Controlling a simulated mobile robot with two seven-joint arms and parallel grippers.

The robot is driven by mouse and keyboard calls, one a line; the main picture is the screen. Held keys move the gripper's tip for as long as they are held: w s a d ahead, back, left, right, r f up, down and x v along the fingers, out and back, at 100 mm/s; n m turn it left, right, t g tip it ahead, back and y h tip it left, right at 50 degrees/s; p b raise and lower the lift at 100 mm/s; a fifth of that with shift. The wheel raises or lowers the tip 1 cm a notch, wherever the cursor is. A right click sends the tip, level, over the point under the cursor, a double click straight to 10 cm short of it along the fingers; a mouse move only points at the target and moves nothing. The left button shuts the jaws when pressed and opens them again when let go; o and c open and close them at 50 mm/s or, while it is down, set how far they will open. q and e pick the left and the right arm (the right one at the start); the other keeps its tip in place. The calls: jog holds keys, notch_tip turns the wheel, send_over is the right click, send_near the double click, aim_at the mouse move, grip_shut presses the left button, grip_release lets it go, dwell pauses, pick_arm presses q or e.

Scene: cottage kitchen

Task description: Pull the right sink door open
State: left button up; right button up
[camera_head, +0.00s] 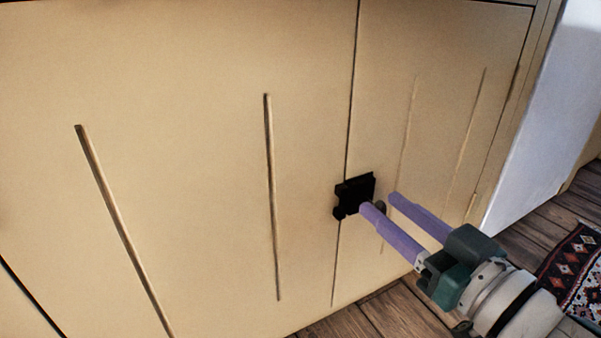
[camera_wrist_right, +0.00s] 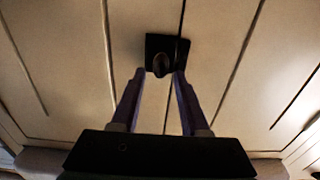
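The right sink door (camera_head: 440,110) is a cream panel with vertical grooves, right of the seam in the head view. It looks closed, about flush with the left door (camera_head: 190,120). A black latch plate (camera_head: 353,194) with a small dark knob (camera_head: 380,208) sits at the seam; the knob also shows in the right wrist view (camera_wrist_right: 160,65). My right gripper (camera_head: 379,202) has its two purple fingers apart, one on either side of the knob. In the right wrist view its fingertips (camera_wrist_right: 158,75) reach the knob's sides with gaps; contact cannot be told. My left gripper is out of view.
A pale white-blue surface (camera_head: 550,110) stands right of the cabinet. The wooden floor (camera_head: 395,312) runs below the doors, with a patterned rug (camera_head: 578,268) at the lower right. The floor just under the right door looks clear.

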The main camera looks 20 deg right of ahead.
grip_shut()
dwell(1.1)
